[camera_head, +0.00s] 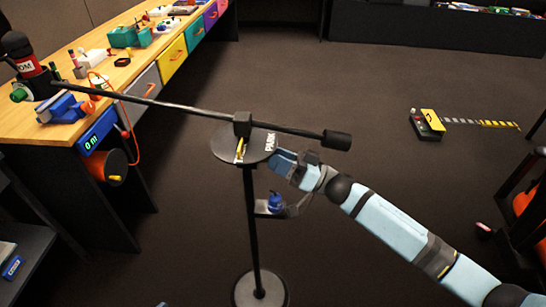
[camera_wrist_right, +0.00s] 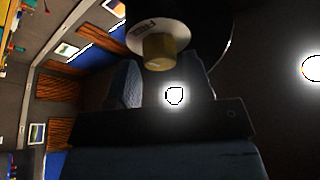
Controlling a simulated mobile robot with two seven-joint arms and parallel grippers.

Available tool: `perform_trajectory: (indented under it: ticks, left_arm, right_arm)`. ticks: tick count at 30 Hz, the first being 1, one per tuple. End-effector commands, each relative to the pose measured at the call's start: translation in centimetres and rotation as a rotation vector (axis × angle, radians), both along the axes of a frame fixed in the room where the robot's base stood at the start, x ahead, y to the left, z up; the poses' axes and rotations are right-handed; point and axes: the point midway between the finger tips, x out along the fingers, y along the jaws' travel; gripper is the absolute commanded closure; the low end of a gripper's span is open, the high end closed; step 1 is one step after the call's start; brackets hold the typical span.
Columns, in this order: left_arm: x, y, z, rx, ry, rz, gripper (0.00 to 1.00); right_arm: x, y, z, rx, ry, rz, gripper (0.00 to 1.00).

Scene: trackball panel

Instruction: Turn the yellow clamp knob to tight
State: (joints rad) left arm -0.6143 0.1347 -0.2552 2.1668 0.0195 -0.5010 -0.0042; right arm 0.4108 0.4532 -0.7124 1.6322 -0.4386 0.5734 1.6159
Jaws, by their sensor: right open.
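A black stand (camera_head: 252,215) holds a long dark boom rod (camera_head: 180,107) through a hub (camera_head: 242,124) above a round disk marked PARK (camera_head: 226,143). A small yellow part shows on the disk. In the right wrist view, the yellow clamp knob (camera_wrist_right: 160,53) is a short cylinder below a dark body with a lettered pale band; the lettering is hard to read. My right gripper (camera_wrist_right: 161,80) is open, its fingers below and to either side of the knob, with no clear contact. In the head view my right gripper (camera_head: 284,160) is beside the disk's right edge. My left gripper is not in view.
A small blue object (camera_head: 275,203) sits right of the pole below the disk. The rod reaches over a wooden bench (camera_head: 125,75) with tools and drawers at left. A yellow-black box (camera_head: 427,124) lies on the floor at right. Open floor surrounds the stand's base (camera_head: 275,292).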

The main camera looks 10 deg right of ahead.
Motion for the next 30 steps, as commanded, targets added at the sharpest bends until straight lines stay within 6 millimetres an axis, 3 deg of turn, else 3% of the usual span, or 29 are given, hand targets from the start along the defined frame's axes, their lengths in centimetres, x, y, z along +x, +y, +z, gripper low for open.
perform_trajectory:
  ticks: [6, 14, 18, 19, 30]
  left_arm:
    - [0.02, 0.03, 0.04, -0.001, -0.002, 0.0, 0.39]
    - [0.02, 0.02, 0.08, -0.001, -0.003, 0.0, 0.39]
    - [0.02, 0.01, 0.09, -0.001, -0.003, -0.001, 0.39]
    - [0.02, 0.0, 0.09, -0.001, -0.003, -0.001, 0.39]
    - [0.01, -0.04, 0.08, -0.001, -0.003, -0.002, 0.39]
  right_arm:
    - [0.5, 1.22, 0.51, 0.001, 0.0, -0.001, 0.54]
    - [0.52, 1.28, 0.54, 0.001, 0.0, -0.001, 0.54]
    - [0.51, 1.26, 0.53, 0.001, 0.0, -0.001, 0.86]
    - [0.51, 1.26, 0.53, 0.001, 0.0, -0.001, 0.89]
    - [0.59, 1.22, 0.5, -0.014, -0.062, -0.001, 0.88]
